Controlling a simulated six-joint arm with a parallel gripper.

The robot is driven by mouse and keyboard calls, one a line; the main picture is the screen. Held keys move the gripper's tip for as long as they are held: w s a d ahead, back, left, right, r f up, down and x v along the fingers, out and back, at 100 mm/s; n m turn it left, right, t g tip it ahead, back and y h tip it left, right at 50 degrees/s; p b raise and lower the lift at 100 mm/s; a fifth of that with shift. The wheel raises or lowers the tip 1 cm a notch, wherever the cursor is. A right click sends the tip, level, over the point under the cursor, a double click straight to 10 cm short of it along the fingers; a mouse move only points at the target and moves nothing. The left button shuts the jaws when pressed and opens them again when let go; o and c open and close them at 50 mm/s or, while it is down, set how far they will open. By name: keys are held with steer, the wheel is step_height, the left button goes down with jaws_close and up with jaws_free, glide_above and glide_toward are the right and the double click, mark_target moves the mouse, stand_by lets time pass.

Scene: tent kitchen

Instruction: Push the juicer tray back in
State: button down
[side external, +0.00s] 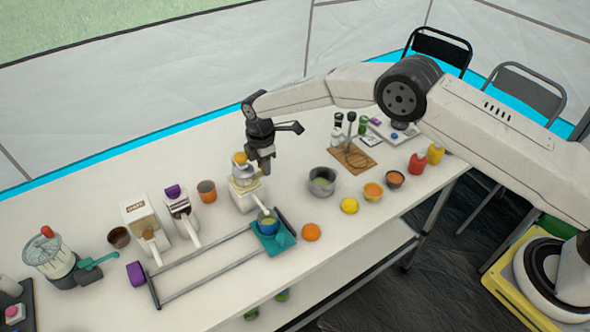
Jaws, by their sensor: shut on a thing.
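The juicer (245,196), a cream-white machine with a yellow-orange piece on top, stands near the middle of the counter. A pale tray-like arm (261,205) sticks out from its front toward a blue bowl (267,226). My gripper (262,169) points down at the juicer's upper right side. It is shut on part of the juicer, but the fingertips are small and partly dark, so the exact part held is unclear. The bowl sits on a teal carriage (283,240) at the right end of a grey rail frame (205,276).
An orange (311,232), a lemon (349,205) and a grey pot (322,181) lie to the right. A purple block (136,273) is at the rail's left end.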

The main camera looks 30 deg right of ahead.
steer(key=shift+c, duration=2.2)
jaws_free()
steer(key=shift+a, duration=0.15)
steer(key=shift+r, duration=0.2)
steer(key=shift+a+r, duration=0.1)
steer(key=shift+r, duration=1)
steer(key=shift+d+r, duration=0.2)
steer(key=shift+r, duration=2)
steer(key=shift+d+r, duration=0.1)
